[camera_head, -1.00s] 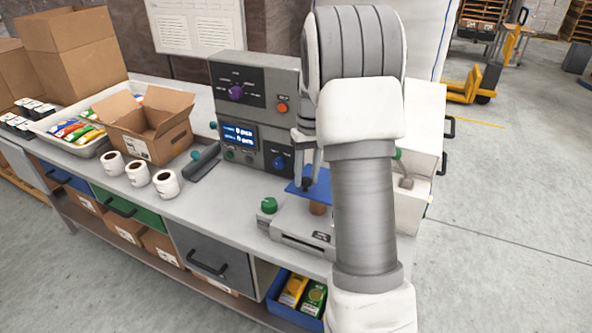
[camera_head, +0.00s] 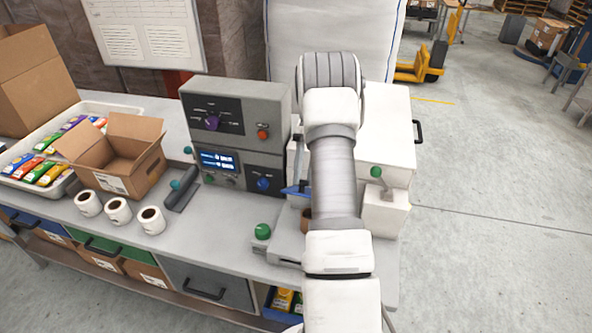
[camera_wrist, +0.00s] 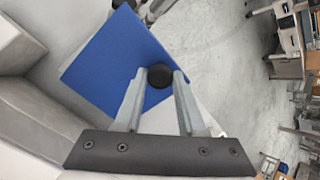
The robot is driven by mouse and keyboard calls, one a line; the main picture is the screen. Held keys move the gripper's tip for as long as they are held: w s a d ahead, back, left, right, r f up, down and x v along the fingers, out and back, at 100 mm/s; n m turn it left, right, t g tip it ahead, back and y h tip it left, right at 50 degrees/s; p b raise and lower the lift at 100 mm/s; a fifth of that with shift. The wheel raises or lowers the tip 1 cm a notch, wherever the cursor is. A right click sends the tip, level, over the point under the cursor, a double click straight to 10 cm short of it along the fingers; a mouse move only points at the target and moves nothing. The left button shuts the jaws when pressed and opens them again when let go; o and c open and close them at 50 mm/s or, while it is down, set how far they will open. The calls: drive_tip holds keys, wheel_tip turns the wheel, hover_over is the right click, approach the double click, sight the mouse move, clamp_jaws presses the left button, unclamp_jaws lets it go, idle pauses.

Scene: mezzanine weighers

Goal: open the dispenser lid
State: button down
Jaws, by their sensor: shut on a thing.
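A flat blue plate, which I take to be the dispenser lid (camera_wrist: 112,60), fills the upper left middle of the wrist view. A round black knob (camera_wrist: 160,77) stands at its right part. My gripper (camera_wrist: 160,84) is shut on this knob, one finger on each side. In the head view only a blue sliver of the lid (camera_head: 295,191) shows left of my arm, which hides the rest and my fingertips. A brown piece (camera_head: 306,219) shows below it, above a grey base. I cannot tell how far the lid is raised.
A grey control box (camera_head: 238,130) stands close left of my arm. A white cabinet (camera_head: 385,130) with a black side handle stands close right. A green knob (camera_head: 262,231) is at the base's front left. White rolls (camera_head: 118,210) and an open carton (camera_head: 118,155) are farther left.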

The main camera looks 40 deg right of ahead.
drive_tip(key=shift+w+d+r+g+y+p, duration=0.5)
drive_tip(key=shift+w+d+y+p, duration=0.1)
drive_tip(key=shift+d+p, duration=0.2)
drive_tip(key=c, duration=0.5)
unclamp_jaws()
drive_tip(key=shift+w+r, duration=0.1)
drive_tip(key=shift+r, duration=0.05)
